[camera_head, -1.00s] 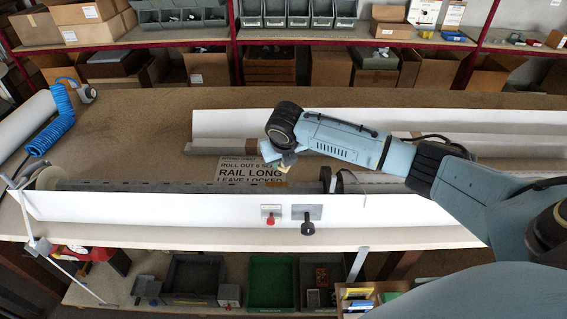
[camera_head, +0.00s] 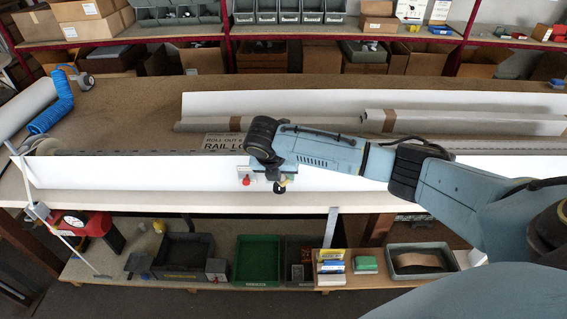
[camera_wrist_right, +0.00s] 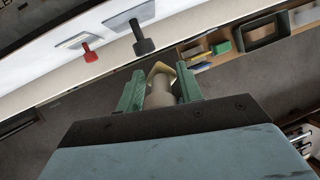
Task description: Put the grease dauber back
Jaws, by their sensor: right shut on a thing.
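My right gripper (camera_head: 277,172) hangs at the front face of the white rail, close to its two knobs. In the right wrist view, its green fingers (camera_wrist_right: 160,90) are shut on a grey-brown cylinder with a yellowish end (camera_wrist_right: 161,93), which seems to be the grease dauber. In the head view only a small pale yellow bit of it shows below the wrist. The rail carries a red knob (camera_wrist_right: 90,53) and a black knob (camera_wrist_right: 144,44) on metal plates, both apart from the fingers in the wrist view. My left gripper is out of view.
The long white rail (camera_head: 120,172) runs along the bench front. Below it, a lower shelf holds a dark bin (camera_head: 183,250), a green bin (camera_head: 257,261), small boxes (camera_head: 331,267) and a grey tray (camera_head: 421,247). Rolled sheets (camera_head: 470,122) lie behind my right arm.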

